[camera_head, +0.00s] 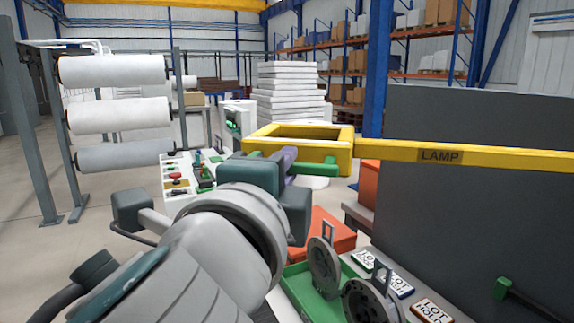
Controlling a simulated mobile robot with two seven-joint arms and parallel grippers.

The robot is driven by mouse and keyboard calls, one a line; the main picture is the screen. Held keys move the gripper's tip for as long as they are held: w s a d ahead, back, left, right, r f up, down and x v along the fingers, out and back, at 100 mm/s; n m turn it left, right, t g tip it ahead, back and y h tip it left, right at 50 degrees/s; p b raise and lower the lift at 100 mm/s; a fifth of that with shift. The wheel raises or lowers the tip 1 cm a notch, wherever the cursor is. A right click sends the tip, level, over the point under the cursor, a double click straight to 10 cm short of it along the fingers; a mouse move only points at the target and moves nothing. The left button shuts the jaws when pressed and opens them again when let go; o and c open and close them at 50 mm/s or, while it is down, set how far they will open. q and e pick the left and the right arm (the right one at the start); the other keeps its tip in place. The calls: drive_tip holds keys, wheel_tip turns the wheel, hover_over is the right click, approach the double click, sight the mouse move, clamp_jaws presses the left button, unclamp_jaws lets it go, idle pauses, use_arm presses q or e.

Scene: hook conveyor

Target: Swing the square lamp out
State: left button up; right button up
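The square lamp (345,153) is a yellow square frame on a long yellow arm. The arm (480,155) is marked LAMP and runs to the right edge in front of a dark grey panel. A green handle (318,168) sits low at the front of the frame. My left gripper (291,167), with purple and grey parts, is at the left end of this handle, just below the frame. Its wrist hides most of the fingers, so I cannot tell whether they are closed on the handle. My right gripper is not in view.
A green tray (295,281) below holds grey round parts with hooks (325,264). Signs such as LOT HOLD (432,311) lie beside it. The dark grey panel (470,230) fills the right side. A white control table (180,195) and a roll rack (115,115) stand left.

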use_arm(q)
drive_tip(key=shift+o, duration=0.7)
drive_tip(key=shift+s+d, duration=0.15)
drive_tip(key=shift+s, duration=0.05)
drive_tip(key=o, duration=0.3)
drive_tip(key=b+v, duration=0.1)
drive_tip(key=v, duration=0.9)
